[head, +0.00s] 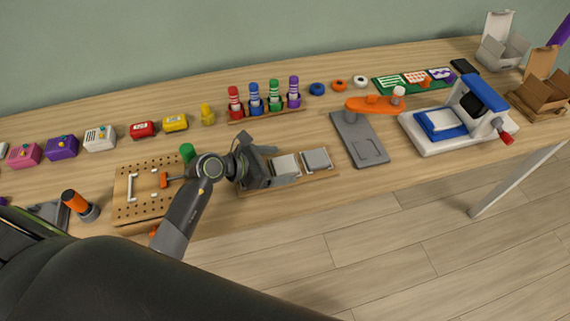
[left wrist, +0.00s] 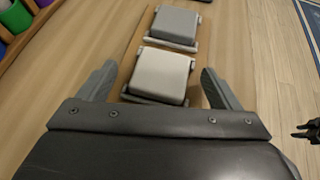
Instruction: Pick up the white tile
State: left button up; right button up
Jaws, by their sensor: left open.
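The white tile (left wrist: 159,74) sits in a holder on a wooden board, between the fingers of my left gripper in the left wrist view. In the head view the white tile (head: 286,165) lies just right of my left gripper (head: 268,162). My left gripper (left wrist: 160,85) is open, with a finger on either side of the tile and nothing held. A grey tile (left wrist: 174,26) lies in the holder beyond it, and it also shows in the head view (head: 317,158).
The wooden board (head: 290,184) lies near the table's front edge. A pegboard (head: 127,203) is to its left and a grey stand with an orange arm (head: 372,104) to its right. A rack of coloured bottles (head: 266,115) stands behind.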

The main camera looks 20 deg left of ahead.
pick_arm(q)
jog(key=shift+s+f, duration=0.1)
jog(key=shift+f, duration=0.15)
jog(key=shift+s+f, duration=0.1)
jog(key=shift+f, duration=0.05)
jog(key=c, duration=1.1)
jog(key=shift+c, duration=0.2)
